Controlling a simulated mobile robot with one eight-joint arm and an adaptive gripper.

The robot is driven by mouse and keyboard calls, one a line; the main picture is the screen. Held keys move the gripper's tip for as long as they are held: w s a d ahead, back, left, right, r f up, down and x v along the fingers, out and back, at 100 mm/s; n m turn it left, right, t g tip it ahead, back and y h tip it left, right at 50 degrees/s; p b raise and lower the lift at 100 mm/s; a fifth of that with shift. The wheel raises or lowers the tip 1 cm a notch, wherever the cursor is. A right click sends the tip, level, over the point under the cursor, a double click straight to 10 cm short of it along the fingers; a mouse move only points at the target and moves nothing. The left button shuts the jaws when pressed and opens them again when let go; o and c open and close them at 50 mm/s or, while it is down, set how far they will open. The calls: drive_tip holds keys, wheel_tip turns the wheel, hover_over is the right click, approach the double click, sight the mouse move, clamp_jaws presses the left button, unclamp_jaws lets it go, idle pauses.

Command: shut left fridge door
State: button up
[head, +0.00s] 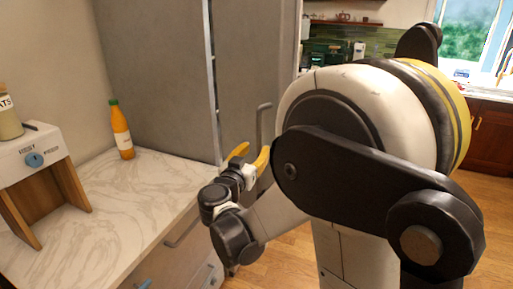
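The tall grey fridge (155,70) stands behind the counter. A grey door panel (245,65) is to the right of its broad left face. A narrow pale vertical gap runs between the two surfaces, so the door looks slightly ajar, though I cannot tell how far. A grey bar handle (263,115) shows on the door's right part. My gripper (254,154) is in front of the lower door, near the handle's lower end. Its two yellow fingers are spread apart with nothing seen between them. I cannot tell whether it touches the door. My arm hides the area to the right.
A marble counter (140,195) with drawers below fills the left front. An orange bottle (121,130) and a white and wooden dispenser (35,150) stand on it. Wooden floor (285,245) shows below my arm. A window and brown cabinets (490,130) are at the far right.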

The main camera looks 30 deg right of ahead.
drive_tip(key=x, duration=0.3)
drive_tip(key=shift+w+d, duration=0.2)
drive_tip(key=shift+d, duration=0.05)
clamp_jaws()
drive_tip(key=shift+d, duration=0.1)
